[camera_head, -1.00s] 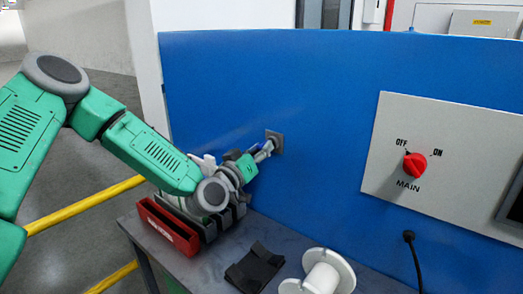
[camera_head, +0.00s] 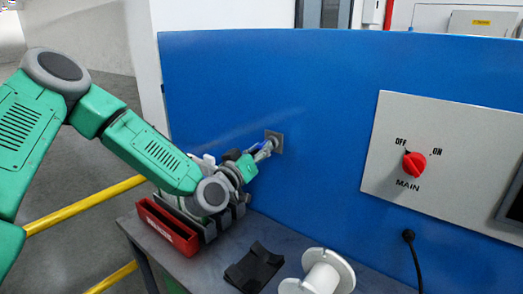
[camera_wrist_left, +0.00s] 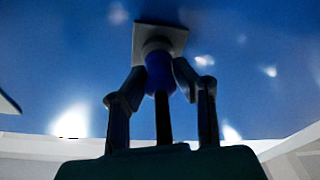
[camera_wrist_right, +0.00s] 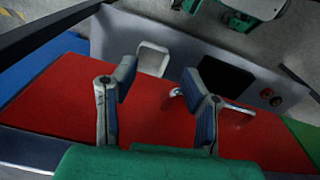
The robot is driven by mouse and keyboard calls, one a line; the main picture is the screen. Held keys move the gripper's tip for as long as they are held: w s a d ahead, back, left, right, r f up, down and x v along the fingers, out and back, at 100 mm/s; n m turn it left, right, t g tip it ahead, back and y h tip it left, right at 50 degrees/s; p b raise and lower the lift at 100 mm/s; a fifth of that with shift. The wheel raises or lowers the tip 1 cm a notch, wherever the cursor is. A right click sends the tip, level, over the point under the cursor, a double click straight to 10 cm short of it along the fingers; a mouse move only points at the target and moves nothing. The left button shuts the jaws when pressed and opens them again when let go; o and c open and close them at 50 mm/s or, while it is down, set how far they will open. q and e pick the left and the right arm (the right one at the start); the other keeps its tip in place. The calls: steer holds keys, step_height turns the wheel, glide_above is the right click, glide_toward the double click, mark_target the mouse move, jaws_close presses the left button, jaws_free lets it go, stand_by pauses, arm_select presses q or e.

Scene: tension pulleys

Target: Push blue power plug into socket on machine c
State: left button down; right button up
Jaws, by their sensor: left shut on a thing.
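The blue power plug (camera_wrist_left: 159,74) is between the fingers of my left gripper (camera_wrist_left: 158,80), with a dark cable running back from it. My left gripper is shut on the plug. The plug's front meets the round grey part of the square grey socket (camera_wrist_left: 178,38) on the blue machine wall; how deep it sits I cannot tell. In the head view the socket (camera_head: 277,138) is on the blue wall, with my left gripper (camera_head: 263,151) just left of it. My right gripper (camera_wrist_right: 160,85) is open and empty above a red surface, outside the head view.
A red bin (camera_head: 166,230), a black holder (camera_head: 254,268) and a white spool (camera_head: 322,275) are on the grey table (camera_head: 212,268) below my left arm. A panel (camera_head: 450,150) with a red switch (camera_head: 414,164) is to the right. A yellow rail (camera_head: 85,205) is at left.

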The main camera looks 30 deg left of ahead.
arm_select(q)
steer(key=shift+w, duration=0.5)
steer(key=c, duration=1.2)
jaws_free()
steer(key=shift+s+f, duration=0.1)
steer(key=shift+s, duration=0.15)
steer(key=s+f, duration=0.1)
steer(key=s, duration=1)
steer(key=shift+s+f, duration=0.15)
steer(key=shift+f, duration=0.15)
